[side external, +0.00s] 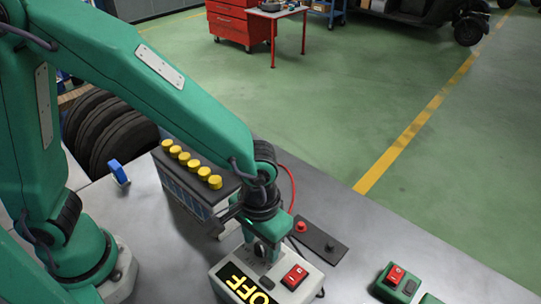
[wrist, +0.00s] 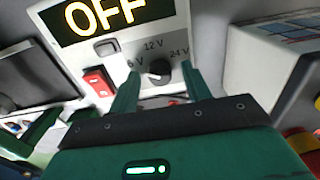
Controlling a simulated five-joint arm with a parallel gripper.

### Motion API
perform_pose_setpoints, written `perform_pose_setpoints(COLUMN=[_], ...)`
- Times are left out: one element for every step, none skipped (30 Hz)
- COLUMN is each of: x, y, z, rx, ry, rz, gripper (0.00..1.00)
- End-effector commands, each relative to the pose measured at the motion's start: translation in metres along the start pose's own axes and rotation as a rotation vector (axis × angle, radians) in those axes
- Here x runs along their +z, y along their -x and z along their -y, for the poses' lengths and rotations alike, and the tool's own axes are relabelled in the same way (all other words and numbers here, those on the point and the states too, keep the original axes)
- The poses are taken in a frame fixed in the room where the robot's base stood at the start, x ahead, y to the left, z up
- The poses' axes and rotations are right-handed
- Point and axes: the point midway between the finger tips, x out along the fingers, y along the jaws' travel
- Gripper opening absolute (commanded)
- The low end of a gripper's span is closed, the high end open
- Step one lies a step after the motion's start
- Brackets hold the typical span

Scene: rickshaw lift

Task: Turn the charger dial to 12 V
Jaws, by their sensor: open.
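The charger (side external: 222,270) is a grey box on the bench under my gripper; its display reads OFF in both views. In the wrist view, its panel (wrist: 172,24) carries a red rocker switch (wrist: 98,82) and a dark round dial (wrist: 158,73). Labels 6 V, 12 V and 24 V arc around the dial. I cannot tell clearly which label the dial points to. My gripper (wrist: 160,67) is open, with one finger on either side of the dial; contact cannot be told. In the side view, my gripper (side external: 263,246) stands low over the charger.
A battery with yellow caps (side external: 190,164) stands close behind my gripper. A dark plate (side external: 325,244) with a red terminal lies right of it. A green box with a red switch (side external: 396,275) is farther right. A blue clip (side external: 118,172) sits at left.

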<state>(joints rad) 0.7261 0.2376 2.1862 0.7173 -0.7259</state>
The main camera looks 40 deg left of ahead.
Motion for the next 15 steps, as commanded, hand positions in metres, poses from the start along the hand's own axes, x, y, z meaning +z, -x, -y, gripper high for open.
perform_pose_setpoints(x=[0.0001,0.0001,0.0001,0.0001,0.0,0.0,0.0,0.0,0.0,0.0,0.0,0.0,0.0,0.0,0.0], y=[-0.0001,0.0,0.0,0.0,0.0001,0.0001,0.0001,0.0001,0.0002,0.0002,0.0002,0.0002,0.0003,0.0003,0.0003], z=[0.0,0.0001,0.0,0.0,0.0,0.0,0.0,0.0,0.0,0.0,0.0,0.0,0.0,0.0,0.0], rx=[0.0,0.0,0.0,0.0,0.0,0.0,0.0,0.0,0.0,0.0,0.0,0.0,0.0,0.0,0.0], ry=[0.0,0.0,0.0,0.0,0.0,0.0,0.0,0.0,0.0,0.0,0.0,0.0,0.0,-0.001,-0.002], rz=[0.0,0.0,0.0,0.0,0.0,0.0,0.0,0.0,0.0,0.0,0.0,0.0,0.0,0.0,0.0], gripper=[0.48,0.48,0.48,0.48,0.42,0.34,0.29,0.23,0.15,0.09,0.04,0.04,0.04,0.04,0.04])
